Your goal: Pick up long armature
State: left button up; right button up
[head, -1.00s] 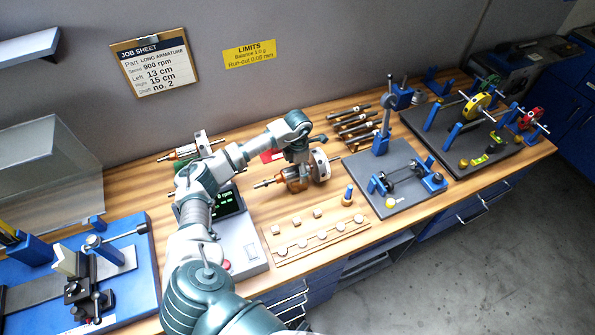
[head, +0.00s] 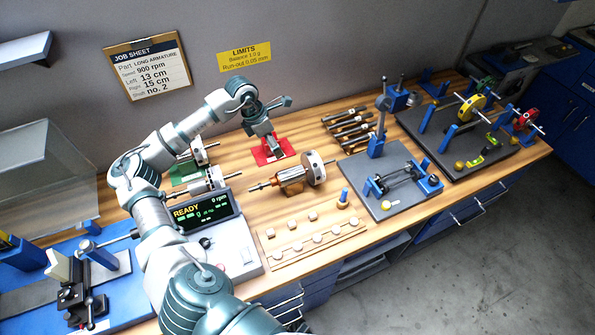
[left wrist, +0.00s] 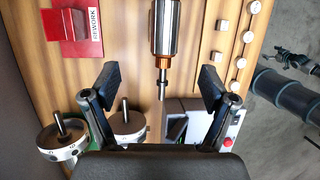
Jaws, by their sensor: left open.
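An armature with a copper-coloured winding and a pale disc at its right end (head: 296,176) lies on the wooden bench, shaft pointing left; I take it as the long armature. My left gripper (head: 268,128) is open and empty above the bench, behind it and near the red tray. In the left wrist view the open fingers (left wrist: 158,88) frame a shaft end, with a silver core and copper band (left wrist: 166,40) beyond; the fingers do not touch it. Two more armatures with discs (head: 207,181) lie left of it. My right gripper is not in view.
A red REWORK tray (head: 262,158) lies behind the armature. A console reading READY (head: 205,213) stands front left. A wooden strip with several pale pieces (head: 310,241) lies in front. Blue-post stands (head: 385,205) are to the right.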

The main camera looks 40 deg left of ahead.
pick_arm(q)
notch_tip(320, 180, up, 2)
jog(key=s, duration=0.1)
jog(key=t+p, duration=0.1)
send_near(293, 169)
jog(key=x, duration=0.5)
jog(key=shift+a+f, duration=0.2)
jog(key=shift+w+d+f+p, duration=0.15)
jog(key=shift+d+f+p, duration=0.15)
jog(key=shift+f, duration=0.25)
jog(key=x, duration=0.3)
jog(key=shift+w+d+f+p, duration=0.1)
jog(key=shift+d+f+p, duration=0.1)
jog(key=shift+f+p, duration=0.15)
jog(key=shift+f, duration=0.2)
jog(key=shift+a, duration=0.1)
grip_shut()
jog(key=shift+w+r, duration=0.15)
jog(key=shift+r, duration=0.05)
